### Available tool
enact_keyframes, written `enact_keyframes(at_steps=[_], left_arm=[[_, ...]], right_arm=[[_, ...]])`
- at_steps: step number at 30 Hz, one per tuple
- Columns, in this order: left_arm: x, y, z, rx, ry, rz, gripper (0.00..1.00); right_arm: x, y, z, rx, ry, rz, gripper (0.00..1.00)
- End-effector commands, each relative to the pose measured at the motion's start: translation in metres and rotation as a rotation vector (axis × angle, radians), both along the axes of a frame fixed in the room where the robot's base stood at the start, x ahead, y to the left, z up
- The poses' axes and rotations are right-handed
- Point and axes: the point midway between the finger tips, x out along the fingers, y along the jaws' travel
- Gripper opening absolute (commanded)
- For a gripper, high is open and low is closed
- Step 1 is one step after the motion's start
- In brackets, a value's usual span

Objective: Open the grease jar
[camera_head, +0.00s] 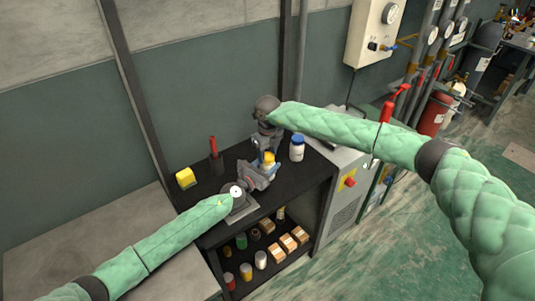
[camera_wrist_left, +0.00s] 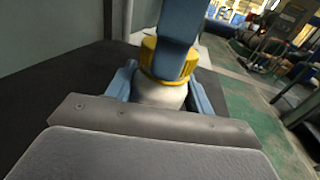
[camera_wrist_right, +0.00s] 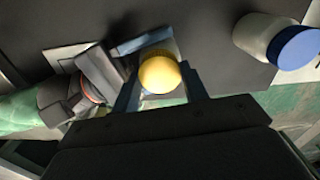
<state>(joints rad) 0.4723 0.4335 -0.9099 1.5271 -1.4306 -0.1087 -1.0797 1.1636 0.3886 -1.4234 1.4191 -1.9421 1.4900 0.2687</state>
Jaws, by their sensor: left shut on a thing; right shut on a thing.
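The grease jar has a pale body (camera_wrist_left: 160,92) and a yellow lid (camera_wrist_left: 178,62). In the head view its yellow lid (camera_head: 268,158) shows between my two grippers, above the black shelf top. My left gripper (camera_wrist_left: 160,95) is shut around the pale body, with a blue finger on each side. My right gripper (camera_wrist_right: 160,82) comes from above and is shut on the yellow lid (camera_wrist_right: 160,74). The lid sits on the body in the left wrist view. Most of the body is hidden in the head view.
A white jar with a blue lid (camera_head: 297,147) stands close to the right on the black shelf top (camera_head: 215,185). A yellow block (camera_head: 186,178) and a red-handled tool (camera_head: 214,150) are at the left. Boxes and cans (camera_head: 261,258) fill the lower shelf. A grey cabinet (camera_head: 345,190) adjoins the right side.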

Motion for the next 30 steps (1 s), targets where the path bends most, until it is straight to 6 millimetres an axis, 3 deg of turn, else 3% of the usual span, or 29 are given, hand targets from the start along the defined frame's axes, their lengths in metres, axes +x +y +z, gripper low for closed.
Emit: enact_keyframes(at_steps=[4, 30], left_arm=[[-0.0011, 0.0001, -0.0028, 0.002, 0.002, -0.001, 0.0], [-0.0011, 0.0, -0.0029, 0.003, 0.003, -0.001, 0.0]], right_arm=[[0.0005, -0.0004, 0.0001, -0.002, -0.002, 0.123, 0.16], [0.0003, -0.0004, 0.0049, -0.001, -0.001, 0.122, 0.16]])
